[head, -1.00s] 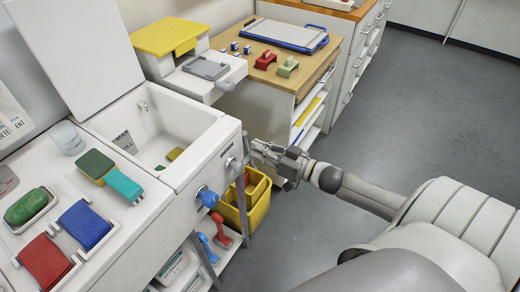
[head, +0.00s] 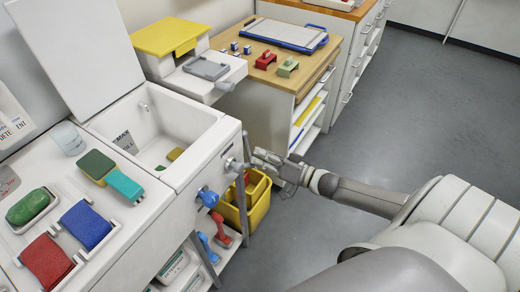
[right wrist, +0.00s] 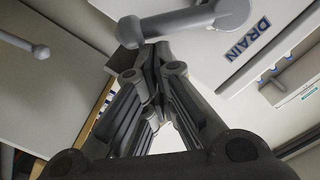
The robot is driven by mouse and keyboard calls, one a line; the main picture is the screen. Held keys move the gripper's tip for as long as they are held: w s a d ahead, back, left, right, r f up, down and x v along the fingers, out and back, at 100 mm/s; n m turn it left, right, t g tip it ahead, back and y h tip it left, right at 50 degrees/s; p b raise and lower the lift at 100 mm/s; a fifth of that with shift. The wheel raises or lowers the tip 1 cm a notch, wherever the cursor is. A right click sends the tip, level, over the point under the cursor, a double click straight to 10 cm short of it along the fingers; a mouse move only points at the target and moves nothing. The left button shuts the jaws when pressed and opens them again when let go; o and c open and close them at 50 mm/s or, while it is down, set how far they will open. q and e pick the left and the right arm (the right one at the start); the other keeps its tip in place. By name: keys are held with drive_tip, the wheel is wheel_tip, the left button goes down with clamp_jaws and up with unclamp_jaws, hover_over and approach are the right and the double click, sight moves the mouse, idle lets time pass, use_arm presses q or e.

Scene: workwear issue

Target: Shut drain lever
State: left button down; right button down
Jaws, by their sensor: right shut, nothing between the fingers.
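The drain lever (head: 233,164) is a grey bar on the front face of the white sink unit, close to my right gripper in the head view. My right gripper (head: 258,156) is shut and empty, just right of the lever. In the right wrist view its fingertips (right wrist: 152,52) come together just below the bar; I cannot tell whether they touch it. My left gripper is out of view.
The open sink basin (head: 165,125) is behind the front panel. A blue knob (head: 208,197) sticks out left of the lever. A yellow bucket (head: 256,205) stands below my gripper. A wooden-topped table (head: 262,87) is behind. The floor to the right is clear.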

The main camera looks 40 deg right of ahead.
drive_tip(key=s+a+f+m+b, duration=0.1)
drive_tip(key=a+f+m+b, duration=0.2)
drive_tip(key=m, duration=0.7)
drive_tip(key=shift+s+a+f, duration=0.2)
drive_tip(key=shift+a+f, duration=0.05)
drive_tip(key=shift+f, duration=0.9)
drive_tip(key=shift+a, duration=0.1)
